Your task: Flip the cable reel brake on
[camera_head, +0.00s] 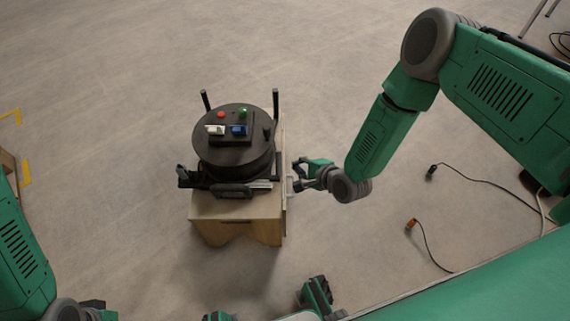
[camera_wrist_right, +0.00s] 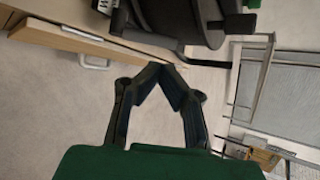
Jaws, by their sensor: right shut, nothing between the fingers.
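The cable reel (camera_head: 230,160) is a black drum on a wooden stand (camera_head: 245,218) in the head view. Its top carries a red button (camera_head: 221,114), a green button (camera_head: 243,112), a white switch (camera_head: 214,130) and a blue switch (camera_head: 239,130). I cannot tell which part is the brake. My right gripper (camera_head: 298,174) is beside the stand's right side, apart from the drum. In the right wrist view its fingertips (camera_wrist_right: 168,68) meet, with nothing between them. Part of the black reel (camera_wrist_right: 185,20) shows beyond them. My left gripper (camera_head: 95,304) is only partly visible at the lower left.
A black bar runs along the reel's front, and upright black posts (camera_head: 276,105) stand around it. A metal handle (camera_wrist_right: 95,63) is on the stand's side. Loose cables with plugs (camera_head: 411,224) lie on the floor at right. The floor left of the stand is clear.

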